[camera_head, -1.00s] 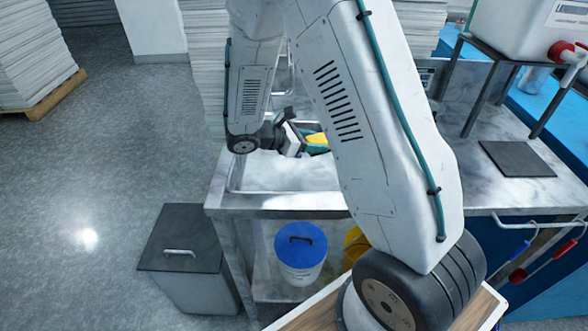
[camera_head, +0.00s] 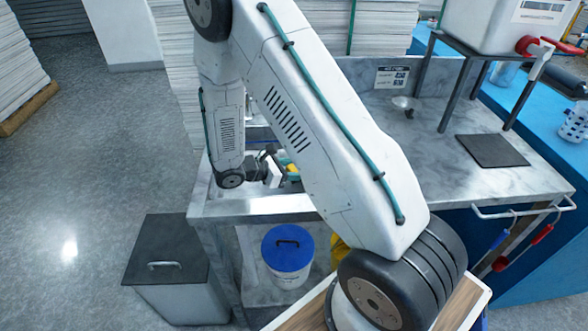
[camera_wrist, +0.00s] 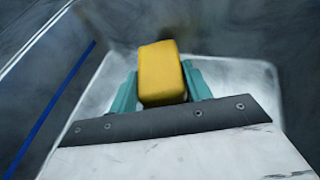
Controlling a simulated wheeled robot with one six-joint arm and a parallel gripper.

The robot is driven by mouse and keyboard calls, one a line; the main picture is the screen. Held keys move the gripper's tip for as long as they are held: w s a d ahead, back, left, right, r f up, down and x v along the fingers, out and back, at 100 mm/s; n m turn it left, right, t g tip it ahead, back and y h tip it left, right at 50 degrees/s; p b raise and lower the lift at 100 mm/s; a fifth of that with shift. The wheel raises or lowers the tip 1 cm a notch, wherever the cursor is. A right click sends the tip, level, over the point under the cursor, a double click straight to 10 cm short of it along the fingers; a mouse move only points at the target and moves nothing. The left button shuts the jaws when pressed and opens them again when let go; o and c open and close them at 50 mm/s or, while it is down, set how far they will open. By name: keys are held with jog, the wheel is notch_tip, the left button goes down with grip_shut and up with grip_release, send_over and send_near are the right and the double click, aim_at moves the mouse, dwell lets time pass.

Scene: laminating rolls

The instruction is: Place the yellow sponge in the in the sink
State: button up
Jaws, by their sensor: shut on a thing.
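The yellow sponge (camera_wrist: 161,73) is pinched between the teal fingers of my gripper (camera_wrist: 160,88) in the wrist view. In the head view, only a small part of the sponge (camera_head: 292,168) shows beside my arm. My gripper (camera_head: 288,174) is low over the sink (camera_head: 262,208), behind its front rim. My arm hides much of the basin, so I cannot tell whether the sponge touches its bottom. The wrist view shows pale grey surfaces around the gripper.
A marble counter (camera_head: 440,150) with a dark square mat (camera_head: 492,150) lies to the right. A white tank (camera_head: 505,25) with a red tap stands on a stand there. A blue-lidded bucket (camera_head: 287,250) sits below the sink, and a grey bin (camera_head: 168,268) stands at left.

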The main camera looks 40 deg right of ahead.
jog(key=shift+f, duration=0.4)
jog(key=shift+f, duration=0.2)
jog(key=o, duration=1.2)
jog(key=shift+o, duration=0.2)
